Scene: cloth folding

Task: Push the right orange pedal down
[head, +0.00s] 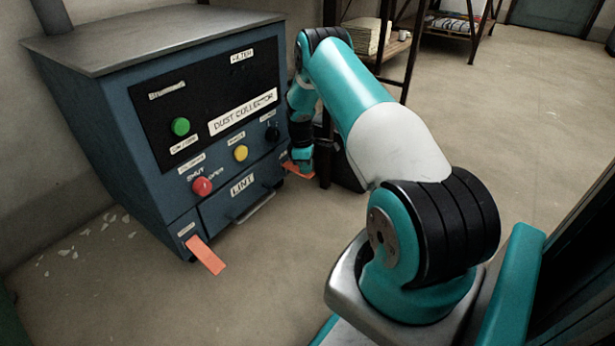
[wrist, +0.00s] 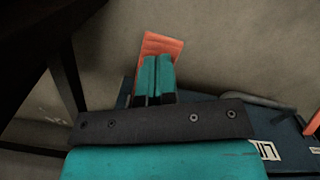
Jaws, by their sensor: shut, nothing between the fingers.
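The right orange pedal (head: 291,167) sticks out low at the right front corner of the blue dust collector (head: 105,130) in the head view, partly hidden by my wrist. In the wrist view the same pedal (wrist: 161,44) shows as an orange plate just beyond and behind my fingers. My gripper (wrist: 157,60) is shut with its teal fingers side by side and nothing between them. Its tips overlap the pedal in the picture. I cannot tell whether they touch it or how far down it is.
The left orange pedal (head: 205,254) sticks out at the front left. A lint drawer handle (head: 255,207) juts out between the pedals. Red (head: 202,187), yellow (head: 241,153) and green (head: 181,126) buttons are on the panel. A dark shelf rack (head: 408,50) stands behind my arm. The floor in front is clear.

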